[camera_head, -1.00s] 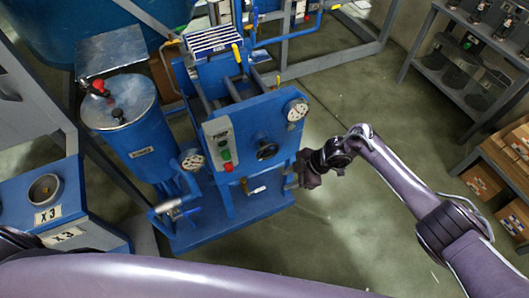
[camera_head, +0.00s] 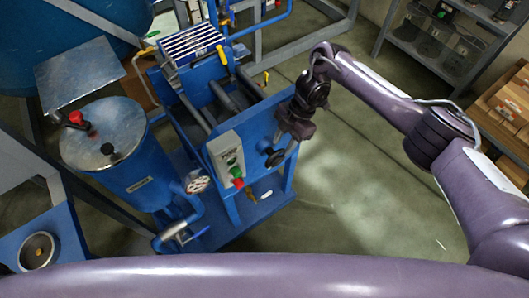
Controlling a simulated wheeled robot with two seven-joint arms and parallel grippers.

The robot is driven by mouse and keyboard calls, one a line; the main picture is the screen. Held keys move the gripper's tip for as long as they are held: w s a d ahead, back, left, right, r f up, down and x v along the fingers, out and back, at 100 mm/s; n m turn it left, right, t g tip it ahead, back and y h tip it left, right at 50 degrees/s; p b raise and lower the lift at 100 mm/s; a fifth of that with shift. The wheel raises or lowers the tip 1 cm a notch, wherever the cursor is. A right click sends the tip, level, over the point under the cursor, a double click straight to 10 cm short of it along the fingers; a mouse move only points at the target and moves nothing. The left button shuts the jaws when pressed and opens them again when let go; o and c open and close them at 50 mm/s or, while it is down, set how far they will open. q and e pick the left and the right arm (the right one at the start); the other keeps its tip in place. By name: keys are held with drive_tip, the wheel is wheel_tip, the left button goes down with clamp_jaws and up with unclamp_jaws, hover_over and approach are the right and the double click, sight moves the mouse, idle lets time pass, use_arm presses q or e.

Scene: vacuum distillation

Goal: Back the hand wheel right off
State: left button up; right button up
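The hand wheel (camera_head: 275,158) is a small black wheel on the front panel of the blue machine (camera_head: 262,118), right of the grey control box. My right gripper (camera_head: 286,148) comes in from the upper right and points down, with its fingertips close to the wheel's upper right side. I cannot tell whether they touch the wheel. The finger gap is too small and dark to judge. My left gripper is out of view; a purple link of mine crosses the bottom edge.
The control box (camera_head: 228,160) carries a red button (camera_head: 238,183). A blue tank (camera_head: 122,150) with a metal lid stands left, with a pressure gauge (camera_head: 197,182) beside it. Shelves (camera_head: 440,50) stand at the upper right. The floor (camera_head: 350,190) right of the machine is clear.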

sight(274, 159)
drive_tip(key=b+x, duration=0.3)
drive_tip(key=x, duration=0.4)
drive_tip(key=shift+a, duration=0.1)
drive_tip(key=shift+a+f, duration=0.1)
drive_tip(key=shift+f, duration=0.2)
drive_tip(key=shift+s+f+b, duration=0.1)
drive_tip(key=shift+b, duration=0.2)
clamp_jaws()
